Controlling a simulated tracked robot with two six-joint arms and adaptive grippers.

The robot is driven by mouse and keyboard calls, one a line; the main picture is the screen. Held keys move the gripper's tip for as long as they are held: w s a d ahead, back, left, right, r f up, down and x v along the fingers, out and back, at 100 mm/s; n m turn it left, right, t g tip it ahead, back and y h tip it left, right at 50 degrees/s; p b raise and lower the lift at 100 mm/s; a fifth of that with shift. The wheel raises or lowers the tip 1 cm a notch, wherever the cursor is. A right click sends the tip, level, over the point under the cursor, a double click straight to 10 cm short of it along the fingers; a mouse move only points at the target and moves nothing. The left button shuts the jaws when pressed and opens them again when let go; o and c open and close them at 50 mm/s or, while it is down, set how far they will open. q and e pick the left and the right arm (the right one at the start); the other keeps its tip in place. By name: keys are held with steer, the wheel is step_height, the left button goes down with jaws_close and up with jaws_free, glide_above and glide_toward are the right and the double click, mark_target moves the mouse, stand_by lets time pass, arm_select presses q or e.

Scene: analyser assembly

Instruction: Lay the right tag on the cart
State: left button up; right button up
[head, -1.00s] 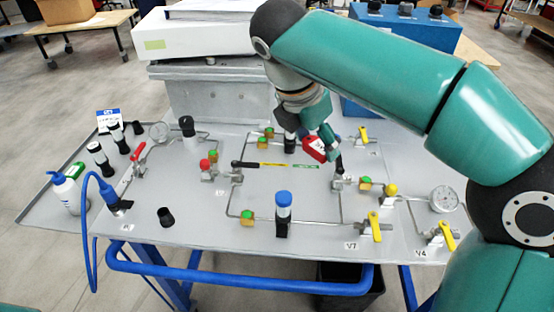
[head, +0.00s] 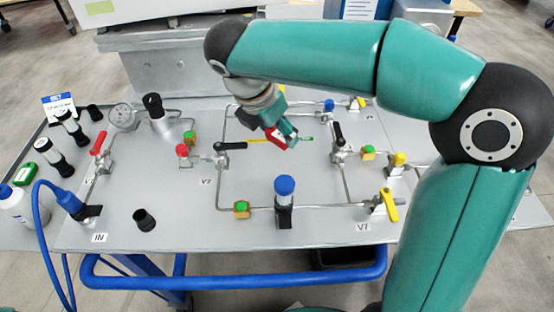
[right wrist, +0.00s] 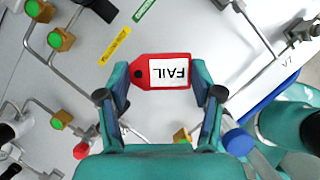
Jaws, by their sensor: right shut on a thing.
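My right gripper (head: 284,132) is shut on a red tag (head: 276,139), holding it over the middle of the grey cart top (head: 185,228). In the right wrist view, the tag (right wrist: 143,84) lies between the two fingers of the gripper (right wrist: 163,80), with a white label reading "FAIL" upside down. In the head view the tag is tilted and partly covered by the fingers. I cannot tell how high it is above the cart top. My left gripper is not in view.
Pipes and valves crowd the cart top, including a black-handled valve (head: 229,146) left of the tag and another (head: 339,141) to its right. A blue-capped part (head: 285,190) stands in front. A yellow strip (right wrist: 115,46) and a green strip (right wrist: 143,9) lie near the tag.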

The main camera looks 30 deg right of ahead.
mark_target(281, 161)
steer(key=shift+s+f+b, duration=0.1)
steer(key=shift+f+b, duration=0.75)
steer(key=shift+f, duration=3.15)
steer(key=shift+f, duration=0.1)
steer(key=o, duration=1)
steer(key=p+v, duration=0.3)
steer(key=v, duration=0.9)
